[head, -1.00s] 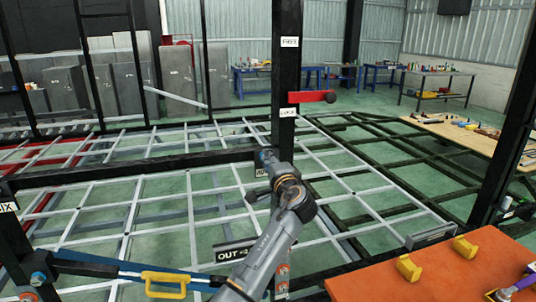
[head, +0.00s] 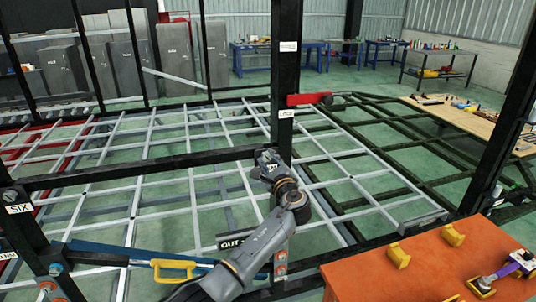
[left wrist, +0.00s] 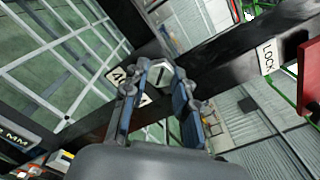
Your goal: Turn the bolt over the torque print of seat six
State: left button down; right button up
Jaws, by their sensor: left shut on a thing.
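My left gripper (head: 268,162) is at the black crossbar where it meets the upright post; it hides the bolt there in the head view. In the left wrist view, its two blue-padded fingers (left wrist: 160,105) are on either side of a pale hex bolt head (left wrist: 161,73) with a dark line across it. A white print (left wrist: 115,76) beside the bolt is partly covered by a finger; I read only a "4". A plate marked SIX (head: 18,208) is on the left post, above bolts with blue-green heads (head: 55,268). My right gripper is not in view.
A red lever (head: 308,99) sits on the post above a LOCK label (head: 286,113). A blue bar with a yellow handle (head: 173,268) lies low at the left. An orange table (head: 430,275) with yellow blocks stands at the lower right. A grey lattice fills the middle.

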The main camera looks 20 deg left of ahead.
pick_arm(q)
jog(key=shift+d+f+m+p, duration=0.1)
jog(key=shift+f+m+p, duration=0.4)
jog(key=shift+m, duration=0.3)
jog(key=shift+s, duration=0.1)
jog(key=c, duration=1)
grip_release()
jog(key=shift+r, duration=0.15)
jog(key=shift+c, duration=0.2)
jog(key=shift+d+r, duration=0.1)
jog(key=shift+r, duration=0.1)
jog(key=shift+s, duration=0.1)
jog(key=v, duration=1.2)
